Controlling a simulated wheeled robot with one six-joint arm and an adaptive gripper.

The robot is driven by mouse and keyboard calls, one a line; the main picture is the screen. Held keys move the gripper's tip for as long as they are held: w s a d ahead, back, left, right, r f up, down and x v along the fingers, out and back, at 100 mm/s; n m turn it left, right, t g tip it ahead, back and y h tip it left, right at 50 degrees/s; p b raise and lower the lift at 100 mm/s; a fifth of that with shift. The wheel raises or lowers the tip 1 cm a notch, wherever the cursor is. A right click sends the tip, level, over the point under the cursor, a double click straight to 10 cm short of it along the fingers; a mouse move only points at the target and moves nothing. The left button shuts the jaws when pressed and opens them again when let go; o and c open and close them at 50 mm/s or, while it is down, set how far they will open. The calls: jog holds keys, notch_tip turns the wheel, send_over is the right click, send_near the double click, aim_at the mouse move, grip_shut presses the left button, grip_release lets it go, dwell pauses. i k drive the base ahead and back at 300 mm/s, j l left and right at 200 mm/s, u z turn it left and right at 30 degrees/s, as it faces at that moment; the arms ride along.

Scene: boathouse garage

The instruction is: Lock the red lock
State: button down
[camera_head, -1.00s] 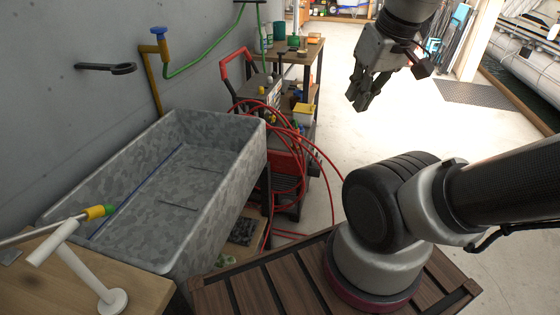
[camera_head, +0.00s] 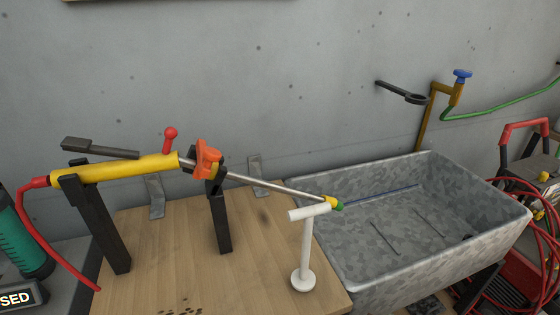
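A yellow spray lance (camera_head: 125,168) rests across two dark upright posts above a wooden bench. A small red lever with a ball end (camera_head: 170,137) stands up from the front of its yellow body; this is the only red lock-like part I see. Just right of it an orange piece (camera_head: 207,158) sits around the lance at the right post. A dark grey lever (camera_head: 100,149) lies above the yellow body. The metal tube ends in a yellow-green tip (camera_head: 334,203) at a white T-shaped stand. My gripper is not in view now.
The wooden bench (camera_head: 170,260) stands against a grey wall. A stone-patterned sink (camera_head: 400,225) adjoins it at right, with a blue-handled tap (camera_head: 462,76) above. A red hose (camera_head: 50,250) runs from the lance's left end past a green cylinder (camera_head: 27,237).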

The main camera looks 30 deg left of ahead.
aim_at(170, 133)
jog(key=u, duration=2.05)
